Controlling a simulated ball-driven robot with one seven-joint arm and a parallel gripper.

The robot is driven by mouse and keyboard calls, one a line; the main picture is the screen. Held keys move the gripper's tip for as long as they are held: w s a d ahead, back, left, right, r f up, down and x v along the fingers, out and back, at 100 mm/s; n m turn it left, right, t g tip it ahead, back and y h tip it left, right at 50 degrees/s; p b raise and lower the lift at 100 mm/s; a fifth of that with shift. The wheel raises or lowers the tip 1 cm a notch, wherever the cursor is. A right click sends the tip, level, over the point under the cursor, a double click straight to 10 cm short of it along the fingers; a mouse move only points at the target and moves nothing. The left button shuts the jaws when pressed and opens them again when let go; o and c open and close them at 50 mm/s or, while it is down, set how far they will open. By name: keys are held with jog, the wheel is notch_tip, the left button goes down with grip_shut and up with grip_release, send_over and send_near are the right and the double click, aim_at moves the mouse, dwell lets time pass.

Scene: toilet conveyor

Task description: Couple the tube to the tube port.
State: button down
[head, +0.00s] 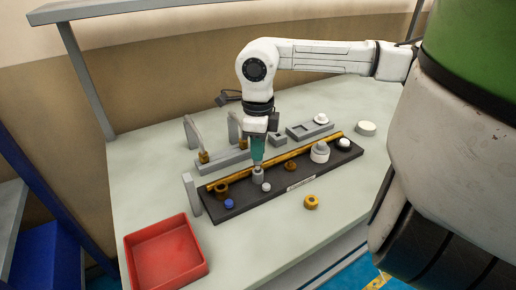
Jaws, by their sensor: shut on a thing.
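My gripper (257,161) points straight down over the black board (288,191), its teal fingers closed. The fingertips meet the top of a small grey cylindrical piece (258,175) on the board, and the gripper is shut on it. I cannot tell if this piece is the tube or the tube port, or whether it is raised off the board. Two pale slanted uprights with brass fittings (203,157) stand on a grey block (222,163) behind and left of the gripper.
The board also carries a blue knob (229,204), a white knob (266,187), brass rings and a grey-white cylinder (320,152). A brass ring (311,202) lies in front. A red tray (165,252) stands front left. Grey holders (310,130) stand behind. The front right table is clear.

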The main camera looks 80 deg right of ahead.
jog(key=shift+f+b, duration=1.45)
jog(key=shift+b, duration=0.3)
jog(key=c, duration=1.1)
grip_release()
notch_tip(320, 180, up, 11)
jog(key=shift+f, duration=0.1)
